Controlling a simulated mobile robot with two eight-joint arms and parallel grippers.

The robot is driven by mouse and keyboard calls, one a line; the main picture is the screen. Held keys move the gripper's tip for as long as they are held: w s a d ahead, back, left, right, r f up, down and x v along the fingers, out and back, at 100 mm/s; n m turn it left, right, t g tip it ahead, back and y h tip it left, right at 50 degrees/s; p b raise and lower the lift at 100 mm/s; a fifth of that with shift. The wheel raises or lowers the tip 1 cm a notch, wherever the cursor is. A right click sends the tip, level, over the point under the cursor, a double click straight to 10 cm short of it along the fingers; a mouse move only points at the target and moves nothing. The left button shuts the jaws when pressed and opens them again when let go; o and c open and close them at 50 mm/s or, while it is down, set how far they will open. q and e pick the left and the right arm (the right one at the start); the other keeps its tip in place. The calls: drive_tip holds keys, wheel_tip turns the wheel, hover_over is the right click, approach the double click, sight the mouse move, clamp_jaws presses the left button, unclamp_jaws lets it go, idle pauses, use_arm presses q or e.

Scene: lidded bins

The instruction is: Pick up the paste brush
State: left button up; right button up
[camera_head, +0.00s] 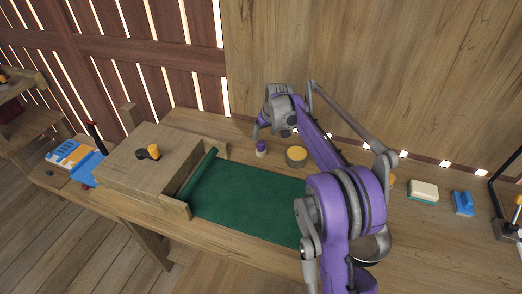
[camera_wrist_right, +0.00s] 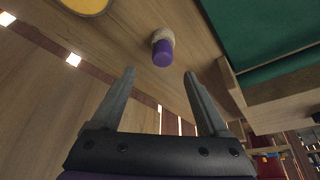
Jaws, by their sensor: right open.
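The paste brush (camera_head: 261,149), a short purple handle with a pale bristle end, stands on the wooden table near the back wall. In the right wrist view the paste brush (camera_wrist_right: 163,50) lies just beyond the fingertips, between their lines. My right gripper (camera_head: 258,132) is above and close to the brush, its fingers small in the head view. In the wrist view the right gripper (camera_wrist_right: 160,73) is open with nothing between its fingers. My left gripper is in neither view.
A round yellow-topped tin (camera_head: 297,154) stands right of the brush. A green mat (camera_head: 245,205) with a rolled edge lies in front. A wooden box (camera_head: 150,165) is to the left. A sponge (camera_head: 424,190) and a blue item (camera_head: 463,203) are at right.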

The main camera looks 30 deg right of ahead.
sight(262, 141)
drive_tip(key=x, duration=0.5)
drive_tip(key=shift+x, duration=2.7)
drive_tip(key=shift+s+a, duration=0.2)
drive_tip(key=shift+s, duration=0.05)
drive_tip(key=shift+c, duration=0.3)
clamp_jaws()
